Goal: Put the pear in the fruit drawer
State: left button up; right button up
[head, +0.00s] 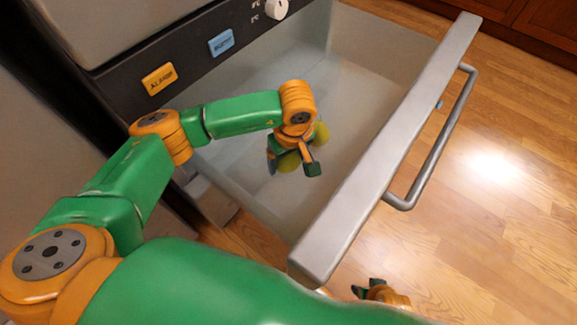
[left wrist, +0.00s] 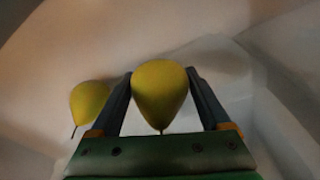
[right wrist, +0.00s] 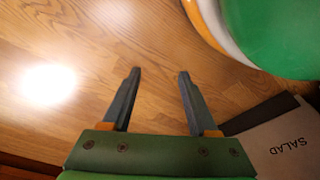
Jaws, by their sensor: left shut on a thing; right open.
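The fruit drawer (head: 400,135) is pulled open, with a pale, see-through bin behind a grey front bar. My left gripper (head: 292,166) reaches down into the bin and is shut on a yellow-green pear (head: 289,162). In the left wrist view the pear (left wrist: 160,90) sits between the two fingers, stem toward the palm. I cannot tell whether it touches the bin floor. A second yellow-green pear (head: 321,133) is in the bin beside the gripper; it also shows in the left wrist view (left wrist: 90,102). My right gripper (right wrist: 157,95) is open and empty, outside the drawer above the floor.
The drawer's bar handle (head: 440,145) sticks out over the wooden floor (head: 500,220). A dark panel behind carries an orange label (head: 159,79), a blue label (head: 221,42) and a white knob (head: 276,9). A panel marked SALAD (right wrist: 280,140) lies near my right gripper.

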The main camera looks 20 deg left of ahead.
aim_at(291, 158)
pick_arm(q)
notch_tip(291, 158, down, 4)
jog(key=b, duration=0.2)
jog(key=shift+r+b, duration=0.1)
jog(key=shift+b, duration=0.25)
pick_arm(e)
notch_tip(291, 158, up, 6)
jog(key=w, duration=0.2)
jog(key=shift+w+a, duration=0.25)
jog(key=shift+a, duration=0.05)
jog(key=shift+r+t, duration=0.15)
jog(key=shift+t, duration=0.15)
pick_arm(q)
jog(key=o, duration=1.4)
jog(key=shift+c, duration=0.2)
pick_arm(e)
jog(key=shift+r, duration=0.15)
jog(key=shift+w, duration=0.1)
